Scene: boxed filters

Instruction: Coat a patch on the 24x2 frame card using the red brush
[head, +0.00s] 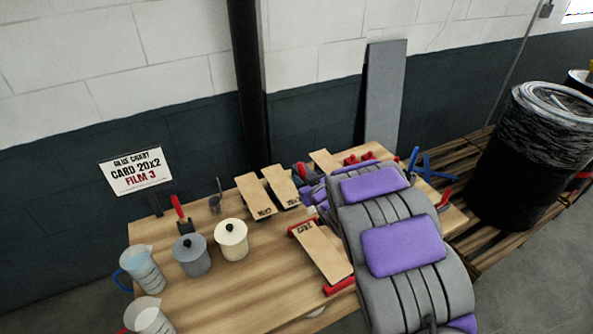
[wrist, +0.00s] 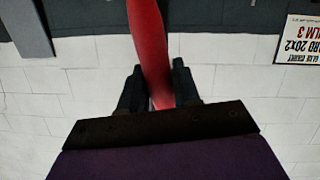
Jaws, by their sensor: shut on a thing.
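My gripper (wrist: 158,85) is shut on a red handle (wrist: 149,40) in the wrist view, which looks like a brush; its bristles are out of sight. In the head view my arm covers the middle right of the table and mostly hides the gripper. A tan card (head: 322,252) lies just left of my arm, between red clamps (head: 339,286); its small label seems to read 24x2. Two more tan cards, the left one (head: 254,196) and the right one (head: 280,184), lie farther back with labels too small to read surely. A red-handled tool (head: 178,208) stands in a dark holder at the left.
A grey lidded pot (head: 191,257), a cream lidded pot (head: 231,241) and two jugs (head: 143,268) stand on the table's left side. A sign (head: 137,172) at the back reads CARD 20X2, FILM 3. A black drum (head: 530,155) stands on pallets at right.

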